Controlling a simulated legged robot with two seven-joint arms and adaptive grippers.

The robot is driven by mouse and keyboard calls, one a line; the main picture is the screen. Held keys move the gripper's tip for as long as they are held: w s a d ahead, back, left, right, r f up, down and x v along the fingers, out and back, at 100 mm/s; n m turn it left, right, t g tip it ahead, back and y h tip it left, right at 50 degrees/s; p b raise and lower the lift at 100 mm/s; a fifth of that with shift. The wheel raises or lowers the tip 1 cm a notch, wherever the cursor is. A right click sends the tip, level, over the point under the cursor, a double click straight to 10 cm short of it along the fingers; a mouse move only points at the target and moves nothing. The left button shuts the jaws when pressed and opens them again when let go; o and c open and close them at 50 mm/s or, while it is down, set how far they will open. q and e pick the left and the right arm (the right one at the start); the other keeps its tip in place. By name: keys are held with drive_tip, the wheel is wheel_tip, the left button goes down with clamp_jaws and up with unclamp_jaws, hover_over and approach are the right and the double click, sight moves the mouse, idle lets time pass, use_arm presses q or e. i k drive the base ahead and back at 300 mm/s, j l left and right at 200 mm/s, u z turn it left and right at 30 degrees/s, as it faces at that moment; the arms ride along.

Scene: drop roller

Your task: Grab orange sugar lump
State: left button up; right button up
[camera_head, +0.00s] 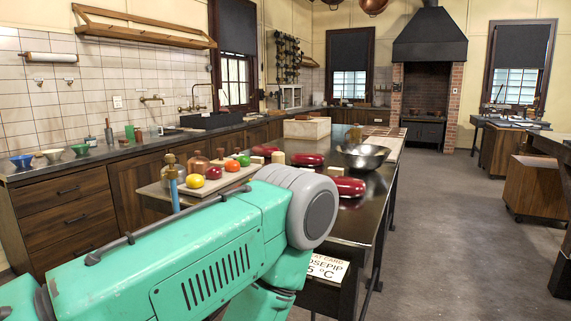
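A small rounded orange lump (232,166) sits on a pale board on the dark work table, between a red lump (214,173) and a green one (243,160). A yellow lump (195,181) is at the near end of this row. I cannot tell from its look alone whether the orange one is sugar. My teal arm crosses the foreground from the lower left and hides the near part of the table. Neither of my grippers shows in this view.
Brown bottles (198,161) stand behind the lumps. Dark red rounded objects (348,187) and a metal bowl (363,157) are further right on the table. A wooden box (307,128) stands at the back. The grey floor (462,215) on the right is open.

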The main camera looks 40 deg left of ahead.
sight(231, 166)
drive_tip(key=j+z, duration=0.1)
drive_tip(key=j, duration=0.3)
drive_tip(key=k+j, duration=0.15)
drive_tip(key=j, duration=0.25)
drive_tip(key=j+z, duration=0.15)
drive_tip(key=j, duration=0.25)
drive_tip(key=k+j, duration=0.15)
drive_tip(key=j, duration=0.2)
drive_tip(key=k+j+z, duration=0.15)
drive_tip(key=j, duration=0.65)
drive_tip(key=k+j+z, duration=0.15)
drive_tip(key=j, duration=0.2)
